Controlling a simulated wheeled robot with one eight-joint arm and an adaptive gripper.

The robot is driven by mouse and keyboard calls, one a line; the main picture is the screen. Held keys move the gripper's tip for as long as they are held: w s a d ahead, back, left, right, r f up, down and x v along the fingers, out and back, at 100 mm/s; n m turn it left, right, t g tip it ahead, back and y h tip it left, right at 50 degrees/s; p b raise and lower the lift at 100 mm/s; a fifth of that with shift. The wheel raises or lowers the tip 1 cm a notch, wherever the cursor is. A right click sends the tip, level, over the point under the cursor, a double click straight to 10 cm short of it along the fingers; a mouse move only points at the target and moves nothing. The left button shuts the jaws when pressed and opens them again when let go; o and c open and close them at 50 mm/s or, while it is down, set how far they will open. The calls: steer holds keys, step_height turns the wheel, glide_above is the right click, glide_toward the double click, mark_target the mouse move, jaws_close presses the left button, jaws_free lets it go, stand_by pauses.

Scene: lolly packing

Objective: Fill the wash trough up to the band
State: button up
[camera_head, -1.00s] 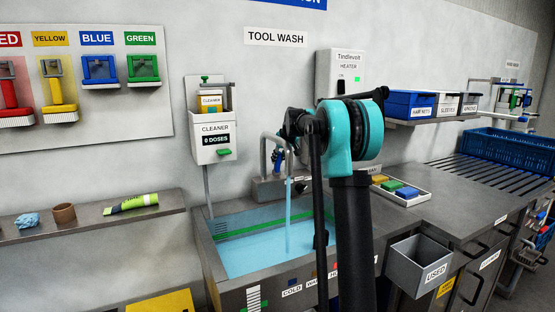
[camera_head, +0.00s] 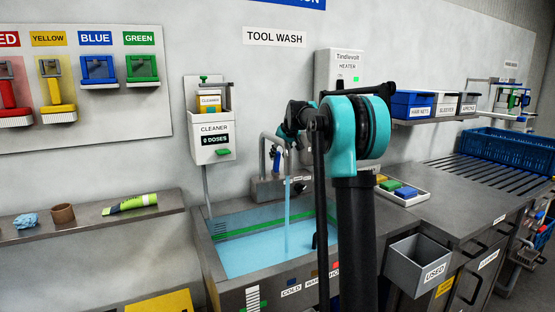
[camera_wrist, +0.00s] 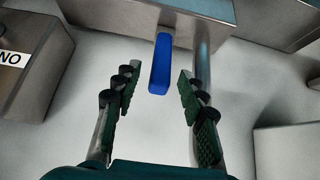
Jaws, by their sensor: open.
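The wash trough (camera_head: 219,263) is a grey metal basin in the head view, with light blue water (camera_head: 255,252) in it. A green band (camera_head: 262,225) runs along its inner wall, and the visible water surface lies a little below it. A stream (camera_head: 287,205) falls from the curved tap (camera_head: 266,142) into the trough. A blue lever (camera_head: 276,160) shows beside the tap. My gripper (camera_wrist: 159,78) is open and empty in the wrist view. A blue bar (camera_wrist: 160,62), which looks like that lever, lies ahead between the fingers, apart from both. My arm hides the trough's right part.
A cleaner dispenser (camera_head: 212,140) reading 0 doses hangs left of the tap. The heater (camera_head: 340,65) is on the wall behind my arm. A grey bin marked USED (camera_head: 420,265) and a tray of coloured sponges (camera_head: 425,200) stand right.

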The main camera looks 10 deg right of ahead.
steer(key=v, duration=0.8)
steer(key=shift+s+r, duration=0.2)
steer(key=shift+r, duration=0.1)
stand_by(6.9)
